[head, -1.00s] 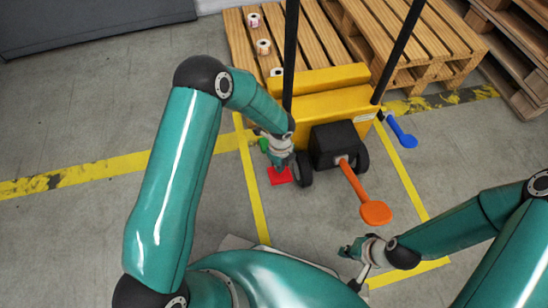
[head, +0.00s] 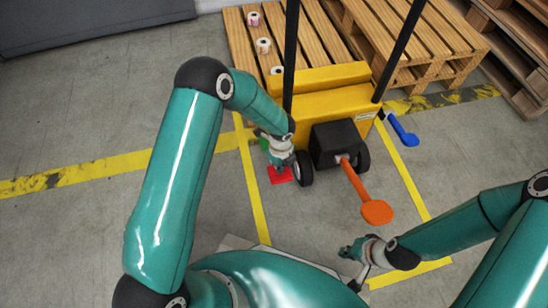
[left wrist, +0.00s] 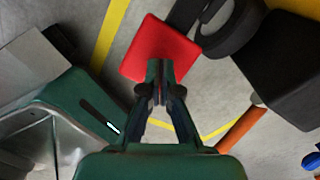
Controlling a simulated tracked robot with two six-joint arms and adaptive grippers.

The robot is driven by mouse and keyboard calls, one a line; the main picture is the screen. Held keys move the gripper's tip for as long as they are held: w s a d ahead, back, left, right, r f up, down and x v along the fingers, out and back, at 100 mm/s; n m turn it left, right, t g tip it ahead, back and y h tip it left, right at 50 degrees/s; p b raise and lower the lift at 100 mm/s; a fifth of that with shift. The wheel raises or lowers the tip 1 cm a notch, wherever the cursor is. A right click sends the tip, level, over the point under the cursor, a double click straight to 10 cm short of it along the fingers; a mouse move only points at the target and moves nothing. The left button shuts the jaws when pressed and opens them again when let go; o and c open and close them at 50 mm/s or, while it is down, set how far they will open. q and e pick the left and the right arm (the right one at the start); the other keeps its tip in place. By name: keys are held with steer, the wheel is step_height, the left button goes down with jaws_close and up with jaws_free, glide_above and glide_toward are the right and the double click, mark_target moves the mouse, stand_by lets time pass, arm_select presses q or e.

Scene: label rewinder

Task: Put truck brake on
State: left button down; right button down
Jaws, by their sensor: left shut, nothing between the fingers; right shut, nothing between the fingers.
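The yellow truck (head: 325,103) stands at the centre of the head view, with a black box (head: 335,143) at its front and an orange-ended lever (head: 376,211) reaching forward. A red pedal (head: 281,175) sits low beside the truck's left wheel (head: 303,168); a green part (head: 264,144) shows just behind my gripper. My left gripper (head: 281,164) is shut and empty, right over the red pedal. In the left wrist view the red pedal (left wrist: 160,48) lies just beyond the shut fingertips (left wrist: 158,66); I cannot tell whether they touch. My right gripper (head: 345,252) is shut and empty, apart from the truck.
A blue lever (head: 403,131) stands at the truck's right. Wooden pallets (head: 430,45) lie behind the truck, with several label rolls (head: 263,46) on the left one. Yellow floor lines (head: 253,190) frame the truck. The floor at the left is clear.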

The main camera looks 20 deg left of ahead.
arm_select(q)
steer(key=shift+f+b, duration=1.45)
steer(key=shift+f, duration=0.5)
steer(key=shift+r, duration=0.1)
step_height(320, 180, up, 9)
steer(key=p, duration=0.7)
steer(key=shift+r, duration=0.1)
